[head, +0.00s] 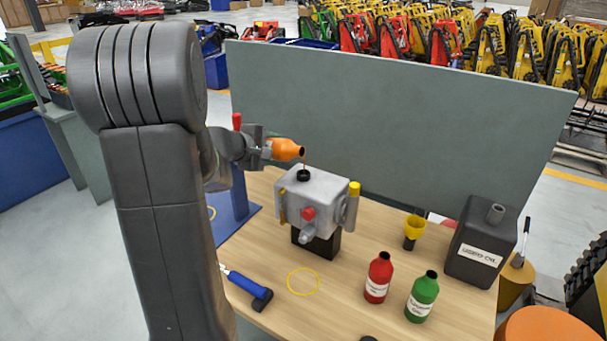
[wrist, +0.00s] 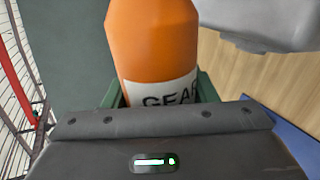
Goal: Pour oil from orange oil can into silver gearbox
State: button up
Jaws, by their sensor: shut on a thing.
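The orange oil can (head: 287,149) is a bottle with a dark mouth, tipped on its side above the gearbox. A thin stream of oil runs down from its mouth toward the black filler opening on top of the silver gearbox (head: 318,200). My gripper (head: 262,148) is shut on the can, to the left of and above the gearbox. In the wrist view the can (wrist: 155,45) sits between the green jaws, with a white label partly reading "GEAR". The gearbox also shows at the upper right of the wrist view (wrist: 265,20). The oil level inside is hidden.
A blue-handled tool (head: 245,286) lies front left. A grey panel (head: 400,130) stands behind.

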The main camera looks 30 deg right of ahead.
jog(key=shift+m+b, duration=0.4)
jog(key=shift+b, duration=0.9)
dwell(1.5)
